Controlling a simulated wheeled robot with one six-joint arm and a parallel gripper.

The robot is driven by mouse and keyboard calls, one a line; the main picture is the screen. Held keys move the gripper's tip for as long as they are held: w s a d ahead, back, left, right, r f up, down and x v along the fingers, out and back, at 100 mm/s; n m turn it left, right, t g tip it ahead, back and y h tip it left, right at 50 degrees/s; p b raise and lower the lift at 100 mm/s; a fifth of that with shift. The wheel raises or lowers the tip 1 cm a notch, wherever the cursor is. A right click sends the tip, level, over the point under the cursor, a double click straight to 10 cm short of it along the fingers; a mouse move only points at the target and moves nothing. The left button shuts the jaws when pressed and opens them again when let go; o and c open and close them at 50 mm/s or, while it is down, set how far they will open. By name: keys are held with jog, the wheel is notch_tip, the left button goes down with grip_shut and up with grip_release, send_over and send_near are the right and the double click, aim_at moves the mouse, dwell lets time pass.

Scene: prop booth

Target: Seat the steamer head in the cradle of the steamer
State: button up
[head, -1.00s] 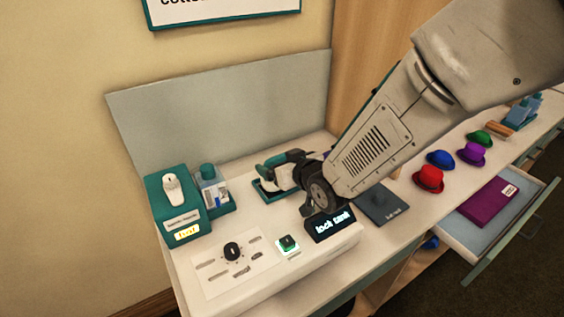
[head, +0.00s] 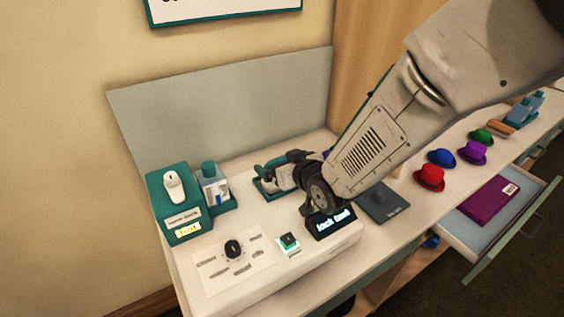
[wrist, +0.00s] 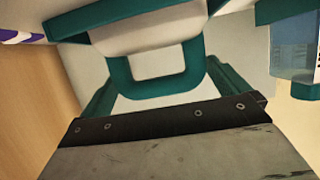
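In the head view, a white piece with a teal handle, taken as the steamer head (head: 281,180), is at my gripper's end, over a teal base (head: 258,190). I cannot tell whether it touches that base. In the wrist view, the white body and teal handle loop (wrist: 155,90) are directly ahead of my gripper's dark mount. Teal parts flank the loop on both sides. My gripper (head: 290,168) is at this piece; its fingertips are not clear enough to show a grip. A teal housing (head: 183,228) at left carries a white rounded piece (head: 173,186). Which part is the cradle is unclear.
A tank bottle (head: 214,190) stands beside the housing; it also shows in the wrist view (wrist: 295,45). In front are a knob (head: 233,249), a green button (head: 289,241) and a lit display (head: 334,224). Hats and an open drawer (head: 470,222) lie to the right.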

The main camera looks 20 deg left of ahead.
jog(key=shift+s+d+f, duration=0.25)
jog(key=shift+d+f, duration=0.05)
jog(key=shift+f, duration=0.15)
jog(key=v, duration=0.3)
jog(key=r+v, duration=0.1)
jog(key=v, duration=0.3)
jog(key=shift+w+a, duration=0.1)
jog(key=shift+a, duration=0.1)
jog(key=shift+r, duration=0.1)
jog(key=s+d+r+m+g+h, duration=0.1)
jog(key=d+r+m+h, duration=0.25)
jog(key=d, duration=0.95)
jog(key=d+r+m+g+h, duration=0.15)
jog(key=d+r+h, duration=0.3)
jog(key=d, duration=0.95)
jog(key=s+d+r+m+g+h, duration=0.1)
jog(key=s+d+r+m+g, duration=0.1)
jog(key=s+d, duration=0.4)
jog(key=s+d+r+m+g+h, duration=0.1)
jog(key=s+d, duration=0.5)
jog(key=s, duration=0.9)
jog(key=shift+d+r+m+g, duration=0.4)
jog(key=shift+r+m+g, duration=0.3)
jog(key=shift+m+g, duration=0.3)
